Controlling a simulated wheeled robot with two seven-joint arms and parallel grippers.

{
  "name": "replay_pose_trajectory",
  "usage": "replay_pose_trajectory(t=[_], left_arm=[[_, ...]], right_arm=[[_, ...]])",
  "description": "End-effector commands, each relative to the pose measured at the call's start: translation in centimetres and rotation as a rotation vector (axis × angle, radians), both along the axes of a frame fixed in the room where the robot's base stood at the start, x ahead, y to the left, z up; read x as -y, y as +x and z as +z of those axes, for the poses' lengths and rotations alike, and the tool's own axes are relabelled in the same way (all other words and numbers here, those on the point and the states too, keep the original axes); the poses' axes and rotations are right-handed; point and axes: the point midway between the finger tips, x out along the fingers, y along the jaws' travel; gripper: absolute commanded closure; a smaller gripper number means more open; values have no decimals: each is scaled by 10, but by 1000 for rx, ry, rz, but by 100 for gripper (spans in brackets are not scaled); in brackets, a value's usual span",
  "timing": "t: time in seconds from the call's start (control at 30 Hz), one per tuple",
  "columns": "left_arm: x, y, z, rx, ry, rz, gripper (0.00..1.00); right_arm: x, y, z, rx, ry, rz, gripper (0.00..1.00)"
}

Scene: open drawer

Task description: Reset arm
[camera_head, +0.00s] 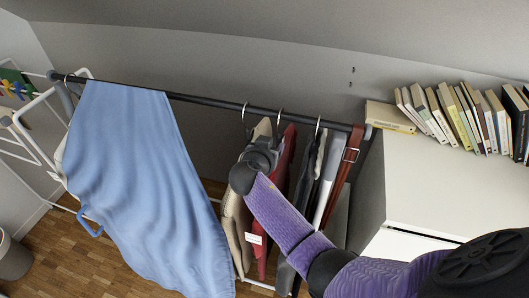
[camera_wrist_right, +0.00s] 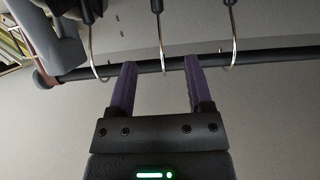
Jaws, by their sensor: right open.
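My right arm reaches in from the lower right in the head view. Its gripper (camera_head: 262,152) is at the hanging clothes, just below the black clothes rail (camera_head: 205,99); its fingertips are hard to make out there. In the right wrist view my right gripper (camera_wrist_right: 160,68) is open, with two purple fingers apart and nothing shut between them. A metal hanger hook (camera_wrist_right: 161,35) shows between the fingers in the picture; I cannot tell its depth. The rail (camera_wrist_right: 265,57) passes behind the fingertips. My left gripper is not in view.
A blue cloth (camera_head: 145,190) hangs at the rail's left. Beige, red (camera_head: 277,190) and grey garments and a brown belt (camera_head: 345,170) hang at the right. A white cabinet (camera_head: 450,190) with a row of books (camera_head: 470,118) stands right. A bin (camera_head: 12,258) is lower left.

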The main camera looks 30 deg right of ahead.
Motion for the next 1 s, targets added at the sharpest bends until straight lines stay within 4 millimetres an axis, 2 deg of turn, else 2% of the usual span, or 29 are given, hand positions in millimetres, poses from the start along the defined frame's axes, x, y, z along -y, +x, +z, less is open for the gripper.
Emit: replay_pose_trajectory(t=[0.2, 0.27, 0.37, 0.43, 0.6, 0.8, 1.0], left_arm=[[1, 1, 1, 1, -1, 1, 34], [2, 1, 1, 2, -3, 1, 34], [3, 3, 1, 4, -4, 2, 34], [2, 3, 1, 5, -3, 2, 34], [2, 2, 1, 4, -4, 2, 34], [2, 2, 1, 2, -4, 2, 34], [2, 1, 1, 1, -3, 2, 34]], right_arm=[[3, 0, 1, -4, 1, 2, 35], [1, -10, -7, -41, 10, 10, 35], [-10, -51, -33, -195, 50, 64, 35], [-22, -88, -51, -330, 91, 138, 35], [-53, -165, -70, -591, 172, 358, 35], [-87, -235, -66, -785, 236, 637, 35], [-114, -289, -47, -899, 272, 906, 35]])
